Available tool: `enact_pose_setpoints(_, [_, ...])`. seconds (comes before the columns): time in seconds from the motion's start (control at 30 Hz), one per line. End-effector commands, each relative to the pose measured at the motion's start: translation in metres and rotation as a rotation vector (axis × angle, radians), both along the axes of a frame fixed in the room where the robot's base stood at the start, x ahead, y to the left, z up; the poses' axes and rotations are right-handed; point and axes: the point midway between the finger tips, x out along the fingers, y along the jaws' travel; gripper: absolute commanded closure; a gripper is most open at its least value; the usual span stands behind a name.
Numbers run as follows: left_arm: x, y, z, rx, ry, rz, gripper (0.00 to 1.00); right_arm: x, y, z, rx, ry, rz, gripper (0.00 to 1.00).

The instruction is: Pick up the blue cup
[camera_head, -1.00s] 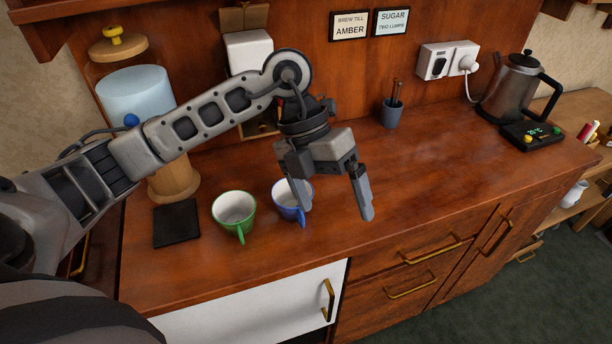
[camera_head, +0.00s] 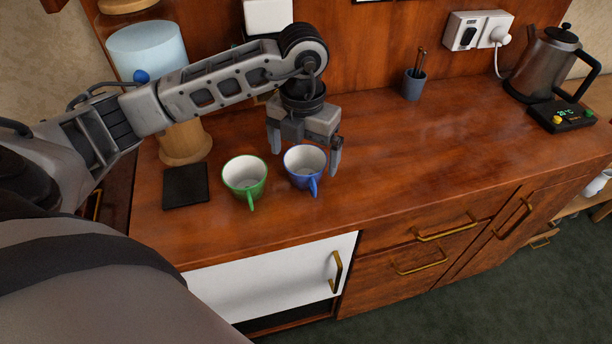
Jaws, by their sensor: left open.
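The blue cup (camera_head: 304,168) stands upright on the wooden counter, white inside, with its handle toward the front. My left gripper (camera_head: 305,155) is open, pointing down just behind the blue cup. One finger shows at the cup's back left and the other at its right side. I cannot tell whether either finger touches the cup. My right gripper is not in view.
A green cup (camera_head: 245,178) stands close to the left of the blue cup. A black square mat (camera_head: 186,186) lies further left, by a water dispenser (camera_head: 150,55). A blue-grey holder (camera_head: 413,85) and a kettle (camera_head: 545,65) stand at the back right. The counter (camera_head: 420,165) right of the blue cup is clear.

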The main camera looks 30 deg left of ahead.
Motion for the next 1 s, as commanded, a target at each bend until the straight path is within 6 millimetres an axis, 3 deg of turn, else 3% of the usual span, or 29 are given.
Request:
enact_pose_setpoints(0.33, [0.001,-0.001,-0.049,-0.001,0.002,0.0,0.04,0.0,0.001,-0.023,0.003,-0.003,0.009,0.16])
enact_pose_setpoints(0.6, [0.002,-0.001,-0.05,-0.001,0.001,-0.001,0.04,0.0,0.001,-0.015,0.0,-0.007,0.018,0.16])
enact_pose_setpoints(0.77, [0.002,-0.001,-0.05,-0.001,0.001,-0.001,0.49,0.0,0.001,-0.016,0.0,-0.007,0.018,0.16])
enact_pose_setpoints(0.8, [0.002,-0.001,-0.05,-0.001,0.001,-0.001,0.53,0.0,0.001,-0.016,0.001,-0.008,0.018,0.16])
enact_pose_setpoints(1.0, [0.002,-0.001,-0.049,-0.001,0.0,0.0,0.53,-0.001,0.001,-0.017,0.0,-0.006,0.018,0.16])
